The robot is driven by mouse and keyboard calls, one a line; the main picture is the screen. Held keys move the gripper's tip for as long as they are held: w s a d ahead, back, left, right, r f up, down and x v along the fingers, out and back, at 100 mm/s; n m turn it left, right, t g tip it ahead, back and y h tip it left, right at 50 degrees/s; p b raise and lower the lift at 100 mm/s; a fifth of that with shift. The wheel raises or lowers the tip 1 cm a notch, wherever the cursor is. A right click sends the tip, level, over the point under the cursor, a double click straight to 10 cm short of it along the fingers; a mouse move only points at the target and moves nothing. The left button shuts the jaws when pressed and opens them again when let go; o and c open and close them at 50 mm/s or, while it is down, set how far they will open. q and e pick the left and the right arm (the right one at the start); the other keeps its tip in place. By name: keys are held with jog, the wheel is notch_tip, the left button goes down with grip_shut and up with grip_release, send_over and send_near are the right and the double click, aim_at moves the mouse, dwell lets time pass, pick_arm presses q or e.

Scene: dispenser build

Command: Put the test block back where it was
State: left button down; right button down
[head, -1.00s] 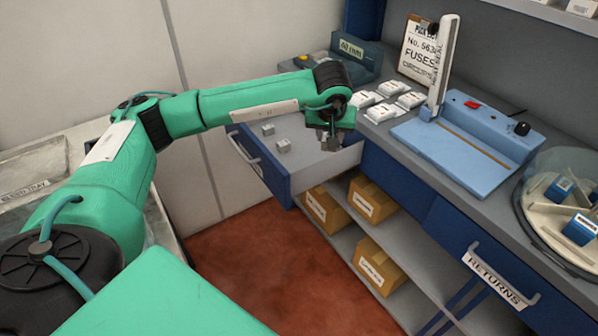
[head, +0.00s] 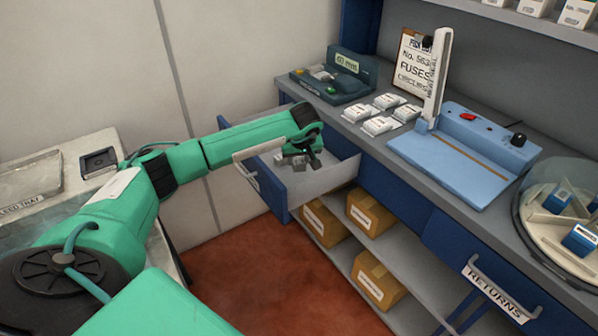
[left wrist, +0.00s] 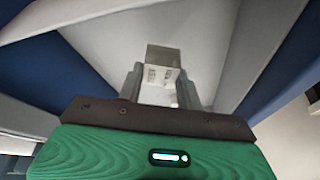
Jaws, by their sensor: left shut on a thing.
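My left gripper (head: 300,164) is inside the outline of the open drawer (head: 325,180), pointing down. In the left wrist view its fingers are shut on a small grey test block (left wrist: 163,62), with the pale drawer interior around it. The block's top is darker grey and its near face is light with small marks. I cannot tell whether it touches the drawer floor. My arm hides part of the drawer and any other blocks in it. My right gripper is not in view.
The drawer sticks out from under the grey counter. On the counter are a dark green device (head: 345,80), several white packets, a blue sealer (head: 465,150) with its arm raised and a round carousel (head: 565,215). Cardboard boxes (head: 370,213) stand on shelves below.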

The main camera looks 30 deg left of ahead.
aim_at(299, 171)
pick_arm(q)
jog(key=shift+f, duration=0.65)
notch_tip(299, 171, down, 4)
jog(key=shift+f, duration=0.2)
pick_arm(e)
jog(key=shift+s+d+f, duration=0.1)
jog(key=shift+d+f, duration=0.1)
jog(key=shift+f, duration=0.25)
pick_arm(q)
jog(key=c, duration=0.9)
grip_release()
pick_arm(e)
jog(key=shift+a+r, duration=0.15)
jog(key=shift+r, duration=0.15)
